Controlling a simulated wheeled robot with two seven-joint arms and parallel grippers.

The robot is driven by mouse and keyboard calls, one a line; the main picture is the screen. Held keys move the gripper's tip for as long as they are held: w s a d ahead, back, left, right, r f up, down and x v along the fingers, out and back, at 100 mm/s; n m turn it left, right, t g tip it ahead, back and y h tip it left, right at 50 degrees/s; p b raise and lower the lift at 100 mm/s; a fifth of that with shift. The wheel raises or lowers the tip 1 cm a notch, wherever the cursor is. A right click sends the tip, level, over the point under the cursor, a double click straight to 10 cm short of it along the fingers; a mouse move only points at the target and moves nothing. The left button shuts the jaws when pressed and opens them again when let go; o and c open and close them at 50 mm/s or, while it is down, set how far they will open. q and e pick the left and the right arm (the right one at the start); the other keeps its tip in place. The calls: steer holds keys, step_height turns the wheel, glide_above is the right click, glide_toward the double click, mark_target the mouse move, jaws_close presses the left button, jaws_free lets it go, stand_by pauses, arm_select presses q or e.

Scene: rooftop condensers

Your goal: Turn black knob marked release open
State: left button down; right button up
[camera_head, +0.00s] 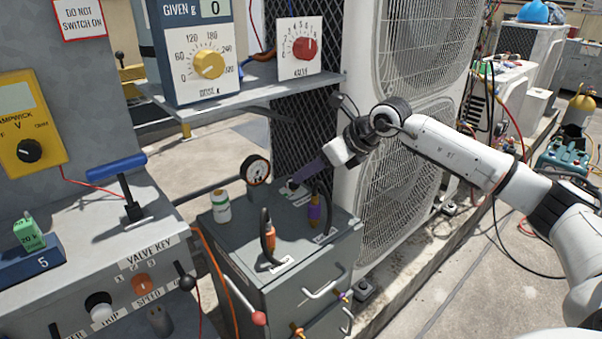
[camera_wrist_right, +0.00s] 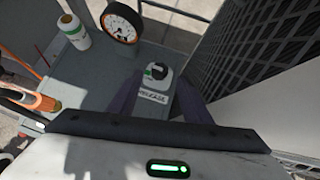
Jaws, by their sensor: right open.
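The black knob (camera_wrist_right: 156,70) sits on a small grey base on top of the grey cabinet, with a label reading RELEASE (camera_wrist_right: 151,98) on the near side. In the head view the knob (camera_head: 293,184) is a small dark shape at the fingertips. My right gripper (camera_wrist_right: 157,98) is open, with its dark purple fingers either side of the label, pointing down at the knob. In the head view the right gripper (camera_head: 305,174) reaches in over the cabinet from the right. I cannot tell whether the fingers touch the knob. My left gripper does not show.
A pressure gauge (camera_head: 256,170) and a white-green can (camera_head: 222,206) stand on the grey cabinet (camera_head: 233,251) left of the knob. An orange-fitted hose (camera_head: 268,237) and a purple-fitted one (camera_head: 315,210) rise nearby. A large condenser (camera_head: 398,190) stands close on the right.

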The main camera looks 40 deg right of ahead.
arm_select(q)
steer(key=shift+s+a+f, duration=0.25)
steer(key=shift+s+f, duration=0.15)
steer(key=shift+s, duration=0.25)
arm_select(e)
steer(key=v, duration=0.4)
steer(key=shift+s+r, duration=0.2)
steer(key=shift+r, duration=0.05)
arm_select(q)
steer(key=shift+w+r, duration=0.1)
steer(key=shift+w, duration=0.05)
